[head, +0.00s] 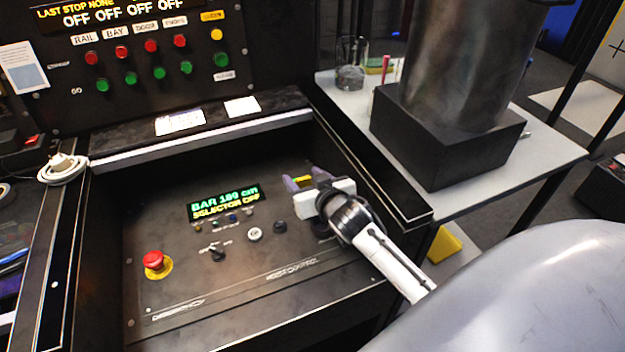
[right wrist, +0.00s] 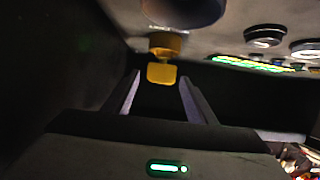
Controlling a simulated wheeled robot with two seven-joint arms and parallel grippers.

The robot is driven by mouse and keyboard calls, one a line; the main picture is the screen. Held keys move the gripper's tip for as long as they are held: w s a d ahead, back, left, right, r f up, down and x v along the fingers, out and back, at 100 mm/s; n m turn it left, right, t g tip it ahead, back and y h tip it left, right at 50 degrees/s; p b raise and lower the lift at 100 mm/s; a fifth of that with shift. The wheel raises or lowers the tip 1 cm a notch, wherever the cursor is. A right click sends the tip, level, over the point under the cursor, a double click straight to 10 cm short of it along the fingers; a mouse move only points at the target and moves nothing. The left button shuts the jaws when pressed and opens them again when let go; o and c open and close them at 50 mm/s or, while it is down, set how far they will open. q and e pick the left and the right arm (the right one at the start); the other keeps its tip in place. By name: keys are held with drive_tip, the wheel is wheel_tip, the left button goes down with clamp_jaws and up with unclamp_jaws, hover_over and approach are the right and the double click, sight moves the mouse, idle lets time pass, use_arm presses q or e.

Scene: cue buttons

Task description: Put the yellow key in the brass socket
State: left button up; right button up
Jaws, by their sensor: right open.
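The yellow key (right wrist: 162,74) shows its flat head in the right wrist view, just beyond and between my fingertips. A brass-coloured round piece (right wrist: 165,42) sits directly behind it against the panel; I cannot tell whether this is the socket or part of the key. In the head view a small yellow patch, the key (head: 303,179), shows between the fingers. My right gripper (head: 301,180) is open at the right side of the sloped panel, and it also shows in the right wrist view (right wrist: 158,88). The fingers appear apart from the key. My left gripper is out of view.
The sloped panel (head: 180,283) carries a red stop button (head: 153,260), a lit display (head: 225,202) and several knobs. A dark raised edge (head: 385,190) bounds it at right. A large dark round knob (right wrist: 185,8) hangs close to the key in the right wrist view.

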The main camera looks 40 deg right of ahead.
drive_tip(key=p+v, duration=0.1)
drive_tip(key=v, duration=1)
drive_tip(key=shift+s, duration=0.2)
idle(1.7)
